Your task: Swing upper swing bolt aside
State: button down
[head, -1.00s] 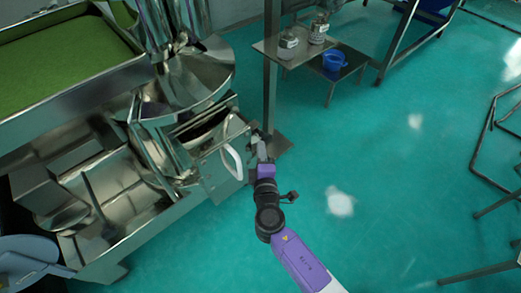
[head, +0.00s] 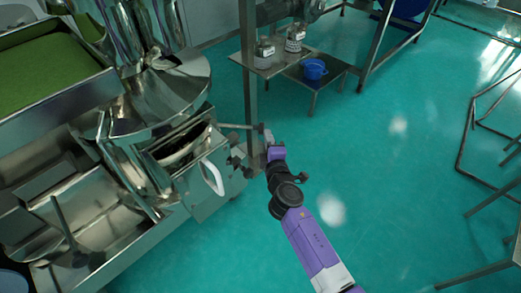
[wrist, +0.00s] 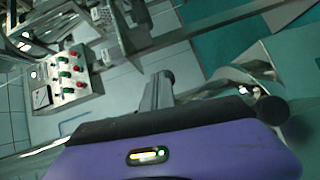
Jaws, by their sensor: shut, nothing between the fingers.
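The upper swing bolt (head: 238,126) is a thin metal rod with a dark end. In the head view it sticks out to the right from the top of the steel housing with the white handle (head: 213,178). My gripper (head: 267,138) is beside the bolt's outer end; I cannot tell whether they touch. Dark knobs (head: 235,161) sit lower on the housing's right side. In the wrist view my gripper's grey fingers (wrist: 160,88) are together with nothing seen between them. The bolt is not clear in that view.
A steel post (head: 249,90) stands just behind the bolt. A control panel (wrist: 67,82) shows in the wrist view.

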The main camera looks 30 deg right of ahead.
jog(key=w+d+b, duration=0.1)
jog(key=w+d, duration=0.3)
jog(key=w, duration=0.1)
jog(key=shift+w, duration=0.15)
dwell(1.3)
